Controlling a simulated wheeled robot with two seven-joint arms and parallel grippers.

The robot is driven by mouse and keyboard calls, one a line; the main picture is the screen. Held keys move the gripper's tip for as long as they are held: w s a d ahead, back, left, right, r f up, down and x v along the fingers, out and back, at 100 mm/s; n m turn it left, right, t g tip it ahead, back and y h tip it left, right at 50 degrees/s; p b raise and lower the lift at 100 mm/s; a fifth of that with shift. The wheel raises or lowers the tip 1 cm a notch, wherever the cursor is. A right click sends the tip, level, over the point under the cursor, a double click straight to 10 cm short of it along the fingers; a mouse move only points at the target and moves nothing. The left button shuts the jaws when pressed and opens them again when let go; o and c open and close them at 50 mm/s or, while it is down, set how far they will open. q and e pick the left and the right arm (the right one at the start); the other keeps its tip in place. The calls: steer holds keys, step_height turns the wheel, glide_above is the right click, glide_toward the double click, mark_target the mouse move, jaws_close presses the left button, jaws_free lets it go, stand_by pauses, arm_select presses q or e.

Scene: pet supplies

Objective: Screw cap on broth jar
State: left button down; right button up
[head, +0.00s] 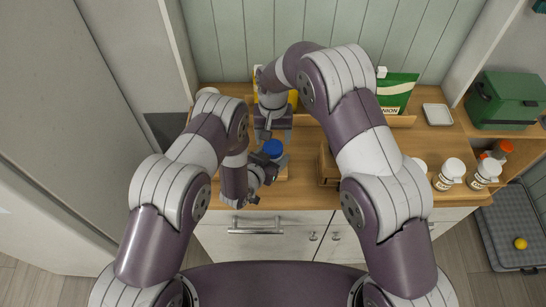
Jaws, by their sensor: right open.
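A blue cap (273,148) shows near the front of the wooden counter, left of centre. The jar body under it is mostly hidden by my grippers, so I cannot tell how the cap sits on it. My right gripper (273,136) reaches over from the right and points down, just behind the cap; it is open. My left gripper (279,162) is low at the cap's near side, close to where the jar stands. Its fingers are too small and covered to tell whether they are closed on the jar.
A wooden box (328,166) stands right of the cap. A green bag (397,92) and a white dish (437,114) are at the back right. White-capped bottles (449,174) and a green case (505,101) stand further right. The counter's front edge is close to the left gripper.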

mark_target(273, 146)
steer(key=shift+f, duration=2)
steer(key=c, duration=0.9)
steer(key=m, duration=0.4)
steer(key=shift+m, duration=0.4)
steer(key=o, duration=1.3)
steer(key=shift+c, duration=0.2)
steer(key=shift+r, duration=0.1)
step_height(273, 146, up, 12)
